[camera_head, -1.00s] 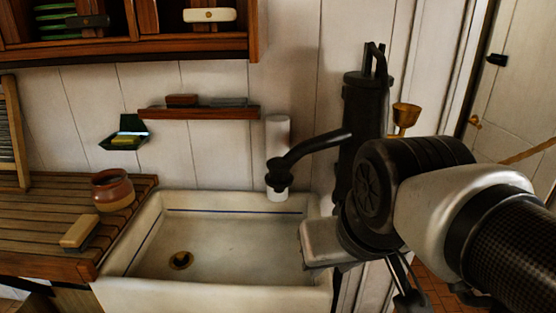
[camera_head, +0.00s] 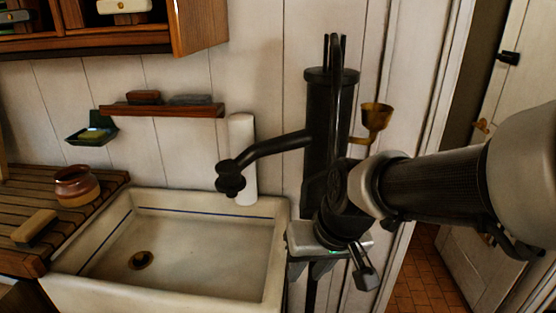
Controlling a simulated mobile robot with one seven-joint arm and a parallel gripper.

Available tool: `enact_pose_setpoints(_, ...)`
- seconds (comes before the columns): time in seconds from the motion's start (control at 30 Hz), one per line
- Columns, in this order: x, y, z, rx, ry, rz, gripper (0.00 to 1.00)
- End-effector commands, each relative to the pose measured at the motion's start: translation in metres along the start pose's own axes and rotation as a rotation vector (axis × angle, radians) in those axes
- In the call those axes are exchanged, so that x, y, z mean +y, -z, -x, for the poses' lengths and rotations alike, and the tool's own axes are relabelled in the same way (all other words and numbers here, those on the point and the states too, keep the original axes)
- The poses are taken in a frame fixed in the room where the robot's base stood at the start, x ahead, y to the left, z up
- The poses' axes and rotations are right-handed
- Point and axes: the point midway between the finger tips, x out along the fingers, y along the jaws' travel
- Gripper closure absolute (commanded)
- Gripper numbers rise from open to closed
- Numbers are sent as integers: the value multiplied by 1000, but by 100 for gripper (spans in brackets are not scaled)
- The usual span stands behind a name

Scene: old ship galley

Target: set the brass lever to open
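I cannot make out a brass lever for certain. A brass funnel-shaped cup (camera_head: 375,116) sits on a bracket at the right side of the black hand pump (camera_head: 318,120). The pump's black spout (camera_head: 265,148) reaches left over the sink. My gripper (camera_head: 311,272) points down in front of the pump's lower part, by the sink's right edge. Its fingers are small and dark, and their gap is unclear. My wrist hides part of the pump and the wall behind it.
The white sink (camera_head: 70,285) lies left of my gripper. A slatted wooden counter (camera_head: 50,207) holds a brown pot (camera_head: 76,185) and a brush-like block (camera_head: 34,228). A wall shelf (camera_head: 160,111) and an overhead cabinet (camera_head: 205,25) are above. Tiled floor (camera_head: 415,270) shows at the right.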

Motion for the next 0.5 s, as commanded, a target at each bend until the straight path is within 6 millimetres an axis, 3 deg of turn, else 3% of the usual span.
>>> enact_pose_setpoints(0.03,-2,-5,-37,-52,-2,9,71)
enact_pose_setpoints(0.2,9,-18,-135,-144,-87,40,71)
enact_pose_setpoints(0.4,57,-40,-226,-190,-321,152,71)
enact_pose_setpoints(0.5,87,-42,-251,-179,-456,236,71)
